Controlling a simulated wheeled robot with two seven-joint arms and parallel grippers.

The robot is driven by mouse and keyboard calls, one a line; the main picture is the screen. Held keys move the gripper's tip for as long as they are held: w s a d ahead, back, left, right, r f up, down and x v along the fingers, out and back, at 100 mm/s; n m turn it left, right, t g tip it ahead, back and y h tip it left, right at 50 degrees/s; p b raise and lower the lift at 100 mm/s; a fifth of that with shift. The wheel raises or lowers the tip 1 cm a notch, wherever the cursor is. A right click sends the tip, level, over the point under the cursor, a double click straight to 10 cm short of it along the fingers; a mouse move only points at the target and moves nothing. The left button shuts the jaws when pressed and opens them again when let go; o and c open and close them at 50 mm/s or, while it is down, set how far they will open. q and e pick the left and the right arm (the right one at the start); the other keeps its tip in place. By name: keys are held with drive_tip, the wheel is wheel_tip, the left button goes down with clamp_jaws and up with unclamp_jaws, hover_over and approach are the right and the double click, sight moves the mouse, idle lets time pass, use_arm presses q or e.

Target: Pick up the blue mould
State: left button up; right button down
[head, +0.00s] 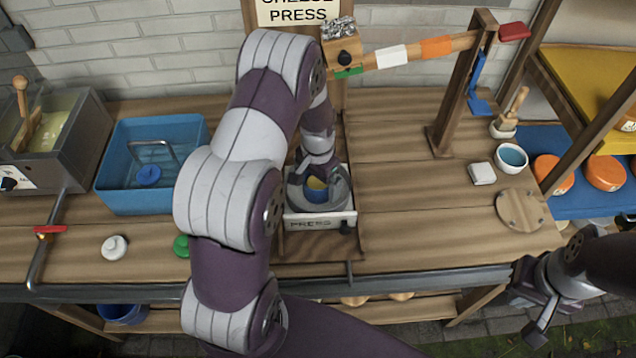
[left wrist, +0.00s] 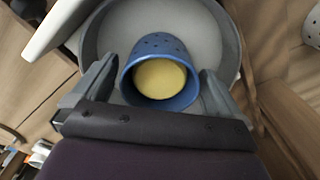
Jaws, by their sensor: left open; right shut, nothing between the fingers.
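The blue mould (left wrist: 160,50) is a perforated cup with a pale yellow disc (left wrist: 160,78) inside. It stands in a round grey dish (left wrist: 120,22) at the press, and in the head view the mould (head: 316,195) is partly hidden by my left gripper. My left gripper (left wrist: 148,88) is open, with one finger on each side of the mould. I cannot tell whether the fingers touch it. My right gripper (head: 535,300) is shut and empty, at the lower right, off the front edge of the table.
The press post with its lever arm (head: 440,47) stands behind my left arm. A blue tub (head: 152,190) and a grey vat (head: 60,140) are at the left. A round wooden board (head: 520,209), a blue-filled cup (head: 511,157) and orange cheeses (head: 605,172) are at the right. The table's middle right is clear.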

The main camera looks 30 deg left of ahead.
use_arm(q)
drive_tip(key=shift+f, duration=0.5)
drive_tip(key=shift+d, duration=0.1)
drive_tip(key=c, duration=0.9)
drive_tip(key=shift+r, duration=0.15)
drive_tip(key=shift+c, duration=0.2)
